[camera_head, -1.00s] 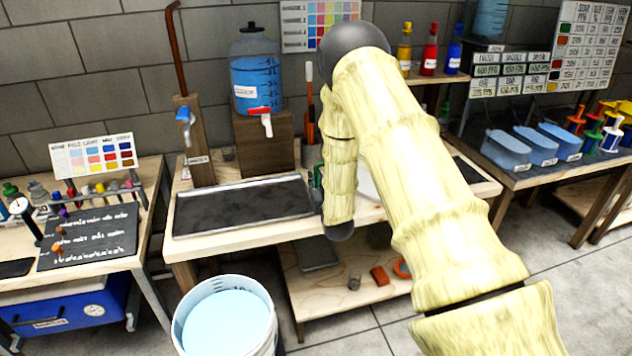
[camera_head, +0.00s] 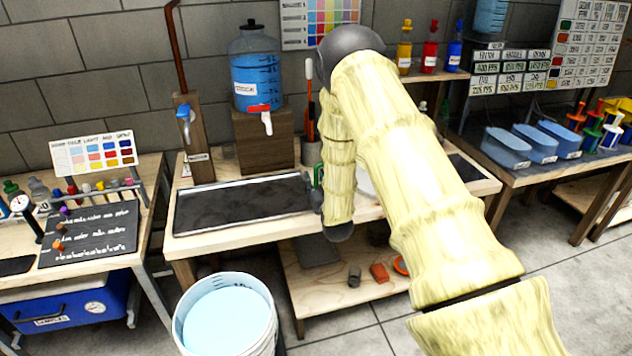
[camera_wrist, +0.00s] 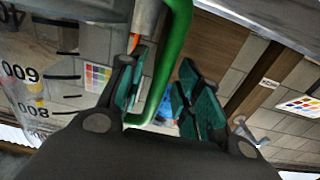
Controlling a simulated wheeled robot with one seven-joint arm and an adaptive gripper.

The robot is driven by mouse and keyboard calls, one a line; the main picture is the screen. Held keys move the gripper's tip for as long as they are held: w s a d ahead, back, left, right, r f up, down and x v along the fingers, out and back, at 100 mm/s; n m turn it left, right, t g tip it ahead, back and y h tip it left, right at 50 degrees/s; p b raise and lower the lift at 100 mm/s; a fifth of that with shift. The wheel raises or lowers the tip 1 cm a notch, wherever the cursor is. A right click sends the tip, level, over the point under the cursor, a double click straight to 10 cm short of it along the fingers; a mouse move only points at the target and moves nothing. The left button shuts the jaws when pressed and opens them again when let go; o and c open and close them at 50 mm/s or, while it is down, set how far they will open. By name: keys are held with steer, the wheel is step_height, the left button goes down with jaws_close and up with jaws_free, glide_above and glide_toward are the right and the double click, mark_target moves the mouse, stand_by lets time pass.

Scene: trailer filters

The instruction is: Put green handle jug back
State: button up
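The jug (camera_wrist: 70,98) is clear, with black volume marks, and fills the left of the wrist view. Its green handle (camera_wrist: 176,45) runs down between the two fingers of my gripper (camera_wrist: 162,78). The gripper is open. The handle lies close to the left finger, with a gap to the right finger. In the head view my arm hides the gripper and most of the jug. A small green patch (camera_head: 318,175) shows at the arm's left edge; I cannot tell whether it is handle or finger pad.
A black tray (camera_head: 240,207) lies on the middle bench, left of my arm. A blue-filled dispenser (camera_head: 255,68) stands on a wooden block behind it. A white bucket (camera_head: 225,318) stands on the floor in front. Blue bins (camera_head: 507,147) line the right bench.

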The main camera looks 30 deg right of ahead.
steer(key=shift+r, duration=0.1)
steer(key=shift+s, duration=0.2)
steer(key=b+v, duration=0.3)
steer(key=v, duration=0.8)
steer(key=s+a+f+g+y, duration=0.1)
steer(key=s+a+f+g, duration=0.25)
steer(key=s+f, duration=0.35)
steer(key=s+a+f+n+g+y, duration=0.1)
steer(key=s+a+f+g, duration=0.3)
steer(key=f, duration=0.4)
steer(key=s+a+f+g+y, duration=0.1)
steer(key=s+a+f+g, duration=0.1)
steer(key=s+a+f, duration=0.4)
steer(key=s+a+f+g, duration=0.2)
steer(key=s+f, duration=0.1)
steer(key=s, duration=0.6)
steer(key=s+a+f+n+g+y, duration=0.1)
steer(key=s+a+f+g, duration=0.1)
steer(key=s, duration=0.6)
steer(key=s+a+f+g, duration=0.2)
steer(key=s+f+g, duration=0.2)
steer(key=s, duration=0.5)
steer(key=shift+s+a+f+y, duration=0.25)
steer(key=shift+s+a+y, duration=0.05)
